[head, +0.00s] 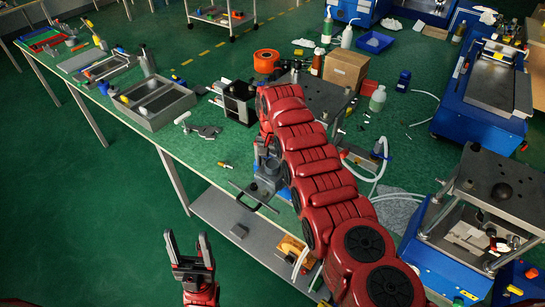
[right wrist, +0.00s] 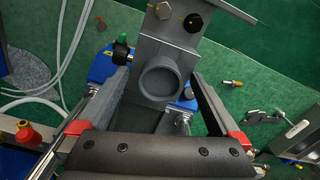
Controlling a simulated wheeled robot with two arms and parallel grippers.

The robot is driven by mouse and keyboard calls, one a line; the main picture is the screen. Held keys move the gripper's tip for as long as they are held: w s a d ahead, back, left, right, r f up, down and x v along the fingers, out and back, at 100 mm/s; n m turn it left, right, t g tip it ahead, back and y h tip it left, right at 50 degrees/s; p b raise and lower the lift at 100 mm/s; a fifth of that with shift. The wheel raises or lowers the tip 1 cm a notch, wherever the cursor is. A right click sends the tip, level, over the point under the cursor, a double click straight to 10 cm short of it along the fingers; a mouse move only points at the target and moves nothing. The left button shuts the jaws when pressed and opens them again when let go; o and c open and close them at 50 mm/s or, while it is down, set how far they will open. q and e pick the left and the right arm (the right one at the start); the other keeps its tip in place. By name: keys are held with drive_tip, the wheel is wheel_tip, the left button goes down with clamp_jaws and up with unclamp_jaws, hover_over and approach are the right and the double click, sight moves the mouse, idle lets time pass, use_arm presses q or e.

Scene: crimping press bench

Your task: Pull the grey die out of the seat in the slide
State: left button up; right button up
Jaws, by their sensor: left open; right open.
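A grey block (right wrist: 178,35) fills the upper middle of the right wrist view, with a black knob and a brass knob on its top. A round grey ring-shaped part (right wrist: 164,80), seemingly the grey die, sits at its lower end; I cannot tell how deep it is seated. My right gripper (right wrist: 160,76) is open, its dark fingers on either side of the block, with no clear contact. My left gripper (head: 187,242) is open and empty, low at the left, away from the bench.
The green bench (head: 205,150) bears a grey divided tray (head: 155,103), a clamp (head: 198,127) and an orange spool (head: 266,61). A cardboard box (head: 345,68) and bottles stand behind my right arm. A blue press (head: 465,225) is at the right. White hoses (right wrist: 45,75) lie beside the work spot.

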sight(272, 164)
clamp_jaws()
drive_tip(key=c, duration=0.7)
unclamp_jaws()
drive_tip(key=c, duration=0.7)
drive_tip(key=shift+w, duration=0.1)
drive_tip(key=shift+r, duration=0.2)
drive_tip(key=shift+r+p, duration=0.4)
drive_tip(key=shift+r, duration=1)
